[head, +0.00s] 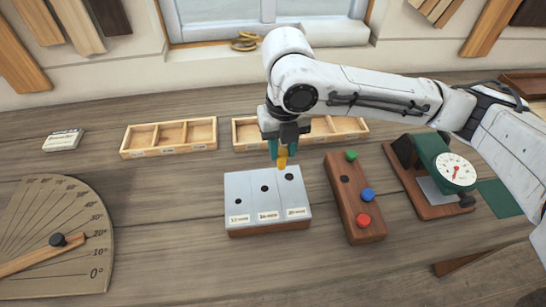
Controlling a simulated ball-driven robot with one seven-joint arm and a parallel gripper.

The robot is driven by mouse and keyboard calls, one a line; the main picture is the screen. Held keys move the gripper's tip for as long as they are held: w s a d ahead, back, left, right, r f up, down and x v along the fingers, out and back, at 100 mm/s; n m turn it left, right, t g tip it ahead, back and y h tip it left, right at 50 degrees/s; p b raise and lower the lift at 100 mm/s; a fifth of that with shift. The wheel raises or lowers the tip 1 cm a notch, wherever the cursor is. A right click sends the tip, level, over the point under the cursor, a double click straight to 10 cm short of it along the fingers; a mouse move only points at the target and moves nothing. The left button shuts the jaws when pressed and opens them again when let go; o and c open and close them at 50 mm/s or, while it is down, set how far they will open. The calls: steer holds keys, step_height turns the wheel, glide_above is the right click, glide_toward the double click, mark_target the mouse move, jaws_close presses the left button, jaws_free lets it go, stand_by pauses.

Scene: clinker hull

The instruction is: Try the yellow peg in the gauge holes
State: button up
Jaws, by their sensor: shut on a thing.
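The yellow peg (282,158) hangs from my gripper (281,146). The gripper's teal fingers are shut on the peg's upper part. The gauge block (266,206) has a grey top on a wooden base, with several dark holes of different sizes and white labels along its front edge. The peg's lower end shows at the block's back edge, left of the right-hand hole (289,177). It looks clear of the holes. I cannot tell its height above the block.
A wooden peg rack (345,200) with green (351,155), blue (368,195) and red (363,220) pegs and an empty hole stands right of the block. Divided trays (170,137) lie behind. A dial gauge (455,171) stands right, an angle board (55,235) left.

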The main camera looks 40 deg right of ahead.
steer(key=shift+s+d+f+n+b, duration=0.25)
steer(key=shift+f+n+b, duration=0.35)
steer(key=shift+n+b, duration=0.3)
steer(key=shift+s+d+f+n+b, duration=0.1)
steer(key=shift+d+f+n+b, duration=0.25)
steer(key=shift+f+n+b, duration=0.5)
steer(key=shift+s+d+f+n+b, duration=0.25)
steer(key=shift+n+b, duration=0.4)
steer(key=shift+n, duration=0.5)
steer(key=shift+f+b, duration=1.15)
steer(key=shift+f, duration=0.5)
steer(key=shift+r, duration=0.1)
steer(key=shift+r+p, duration=2.15)
steer(key=shift+r, duration=0.4)
